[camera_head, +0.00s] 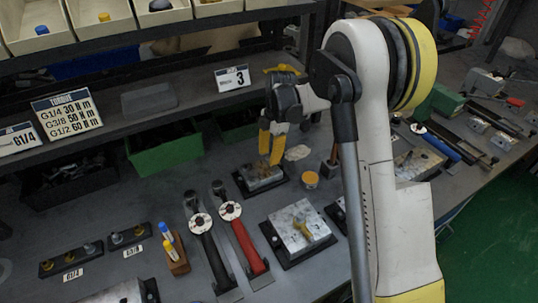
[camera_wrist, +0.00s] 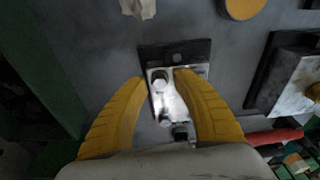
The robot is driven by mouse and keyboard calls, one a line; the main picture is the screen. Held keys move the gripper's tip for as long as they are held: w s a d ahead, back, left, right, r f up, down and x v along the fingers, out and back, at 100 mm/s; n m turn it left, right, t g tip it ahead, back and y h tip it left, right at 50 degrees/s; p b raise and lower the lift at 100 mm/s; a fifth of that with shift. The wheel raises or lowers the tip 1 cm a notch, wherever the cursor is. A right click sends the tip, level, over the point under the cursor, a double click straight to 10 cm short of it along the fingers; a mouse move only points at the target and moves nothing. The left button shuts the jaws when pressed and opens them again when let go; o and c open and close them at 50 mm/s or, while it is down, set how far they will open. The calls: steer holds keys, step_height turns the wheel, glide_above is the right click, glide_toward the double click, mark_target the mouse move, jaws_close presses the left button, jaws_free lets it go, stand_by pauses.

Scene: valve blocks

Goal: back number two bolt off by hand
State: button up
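A silver valve block (camera_head: 262,181) on a black base plate stands on the bench below my gripper (camera_head: 270,158). In the wrist view the block (camera_wrist: 178,100) carries several bolts or fittings. One bolt head (camera_wrist: 159,77) lies between the yellow fingertips of my gripper (camera_wrist: 161,80) as seen from the wrist. The fingers are apart, with a visible gap on either side of that bolt head. They point down over the block, and I cannot tell their exact height above it. No number is readable on the bolts, so I cannot tell which is number two.
A second block (camera_head: 302,226) with a brass fitting sits to the front right. An orange-topped cup (camera_head: 311,180) and a crumpled cloth (camera_head: 297,153) are close to the gripper. Red (camera_head: 243,240) and black (camera_head: 208,245) torque wrenches lie in front. A green bin (camera_head: 165,150) stands left.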

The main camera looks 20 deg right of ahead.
step_height(320, 180, up, 12)
steer(key=d, duration=0.2)
steer(key=s+a+r+m+t, duration=0.1)
steer(key=s+r+m+t, duration=0.1)
steer(key=s+r+m, duration=0.4)
steer(key=s+a+f+m+t+h, duration=0.1)
steer(key=s+m+t, duration=0.4)
steer(key=s+m, duration=1)
steer(key=s, duration=0.6)
steer(key=shift+f+t+h, duration=0.15)
steer(key=shift+t+h, duration=0.15)
steer(key=shift+h, duration=0.1)
